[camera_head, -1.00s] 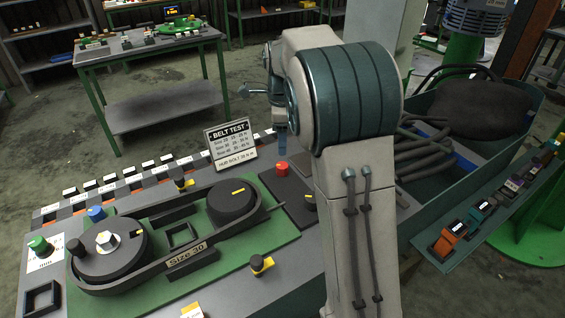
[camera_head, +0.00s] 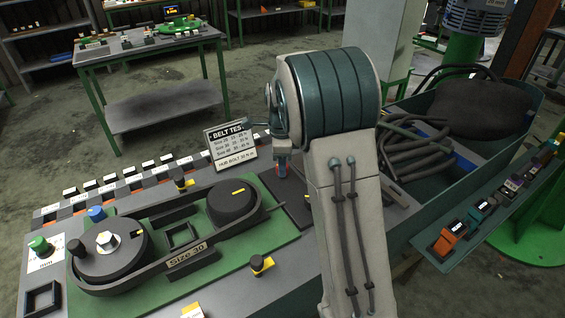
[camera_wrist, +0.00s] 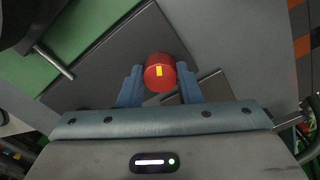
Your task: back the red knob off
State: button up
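My gripper (camera_wrist: 159,78) is open, with one blue finger on each side of the knob. A narrow gap seems to show between the knob and each finger. Contact cannot be told there.
The belt assembly (camera_head: 186,262) with a black belt and two pulleys lies left of my gripper on a green base. The BELT TEST sign (camera_head: 231,145) stands close by on the left. A bin with hoses (camera_head: 415,150) is at the right.

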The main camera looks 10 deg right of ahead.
jog(key=shift+n, duration=0.3)
jog(key=shift+c, duration=0.3)
jog(key=n, duration=0.2)
jog(key=shift+n, duration=0.4)
jog(key=n, duration=0.3)
jog(key=shift+w, duration=0.1)
jog(key=n, duration=0.4)
jog(key=shift+r, duration=0.1)
jog(key=n, duration=0.3)
jog(key=shift+n+b, duration=0.3)
jog(key=shift+n, duration=0.1)
jog(key=n, duration=0.4)
jog(key=shift+n, duration=1.7)
